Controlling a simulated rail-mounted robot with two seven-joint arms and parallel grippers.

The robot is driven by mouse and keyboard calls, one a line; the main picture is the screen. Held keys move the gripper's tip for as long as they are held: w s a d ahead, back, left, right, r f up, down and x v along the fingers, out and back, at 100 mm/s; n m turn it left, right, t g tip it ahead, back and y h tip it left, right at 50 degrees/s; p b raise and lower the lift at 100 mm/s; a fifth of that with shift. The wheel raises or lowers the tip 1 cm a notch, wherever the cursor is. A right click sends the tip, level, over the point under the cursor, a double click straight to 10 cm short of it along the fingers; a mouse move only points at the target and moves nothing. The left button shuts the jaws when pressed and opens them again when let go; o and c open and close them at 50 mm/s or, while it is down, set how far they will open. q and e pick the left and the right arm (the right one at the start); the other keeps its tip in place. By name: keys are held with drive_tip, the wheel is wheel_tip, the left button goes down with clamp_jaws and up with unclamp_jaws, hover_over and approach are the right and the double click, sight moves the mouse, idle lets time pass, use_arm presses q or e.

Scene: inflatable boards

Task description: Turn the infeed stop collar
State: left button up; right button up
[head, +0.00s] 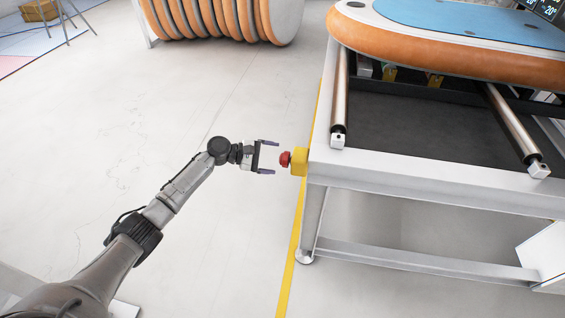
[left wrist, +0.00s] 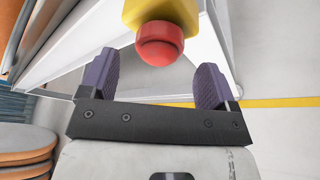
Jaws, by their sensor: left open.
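The infeed stop collar is a red knob (head: 285,159) on a yellow box (head: 299,161), fixed to the near left corner of the white conveyor frame. My left gripper (head: 267,157) is open just left of the red knob, its two fingers pointing at it with a small gap between. In the left wrist view the red knob (left wrist: 160,43) and yellow box (left wrist: 160,12) are ahead of the open fingers (left wrist: 155,82), roughly centred between them. The fingers do not touch the knob. My right gripper is not in view.
The conveyor frame (head: 420,187) with metal rollers (head: 340,95) fills the right side. An orange-edged board (head: 440,55) with a blue top lies at its far end. A rack of upright boards (head: 215,20) stands at the back.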

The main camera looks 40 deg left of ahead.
sight(282, 159)
use_arm(q)
drive_tip(key=b+x, duration=0.1)
drive_tip(key=x, duration=0.3)
drive_tip(key=shift+a, duration=0.1)
drive_tip(key=c, duration=0.9)
